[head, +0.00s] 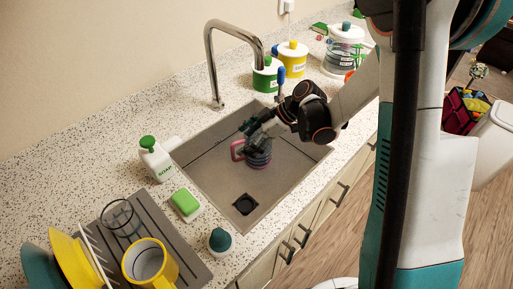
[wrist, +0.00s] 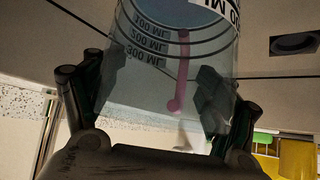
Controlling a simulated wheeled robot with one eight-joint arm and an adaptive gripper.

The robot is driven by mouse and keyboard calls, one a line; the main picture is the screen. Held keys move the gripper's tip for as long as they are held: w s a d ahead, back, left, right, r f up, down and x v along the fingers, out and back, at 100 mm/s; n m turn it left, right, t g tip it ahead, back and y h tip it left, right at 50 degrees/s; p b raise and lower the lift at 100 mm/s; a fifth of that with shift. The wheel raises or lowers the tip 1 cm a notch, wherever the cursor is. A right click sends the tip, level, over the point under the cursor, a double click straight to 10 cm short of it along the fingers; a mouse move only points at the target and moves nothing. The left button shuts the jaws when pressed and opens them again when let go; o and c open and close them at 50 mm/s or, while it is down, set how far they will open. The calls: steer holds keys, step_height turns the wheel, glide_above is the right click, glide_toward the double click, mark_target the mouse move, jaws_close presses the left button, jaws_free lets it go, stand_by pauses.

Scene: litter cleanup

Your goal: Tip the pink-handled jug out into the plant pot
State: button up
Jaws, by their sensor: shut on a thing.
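The clear jug with a pink handle (head: 237,150) is at the sink, its body (head: 260,158) below my gripper (head: 258,132). I cannot tell whether its base touches the sink floor. In the wrist view, the jug's clear wall (wrist: 150,90) with black ML marks fills the space between the fingers of my gripper (wrist: 155,95), which is shut on it. The pink handle (wrist: 181,75) shows through the wall. I cannot tell whether the jug holds anything. I cannot make out a plant pot for certain in either view.
The sink (head: 205,160) has a drain (head: 245,204) and a tall tap (head: 212,65) behind it. A soap bottle (head: 156,158), a green sponge (head: 185,204) and a drying mat with a yellow mug (head: 165,262) stand left. Canisters (head: 292,60) stand behind. A caddy (head: 460,112) is far right.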

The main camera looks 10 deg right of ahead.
mark_target(246, 129)
steer(key=shift+r, duration=0.2)
steer(key=shift+c, duration=0.7)
steer(key=shift+r+p, duration=1.45)
steer(key=shift+r, duration=0.8)
steer(key=shift+c, duration=0.5)
steer(key=o, duration=1.5)
steer(key=shift+c, duration=0.2)
steer(key=c, duration=1)
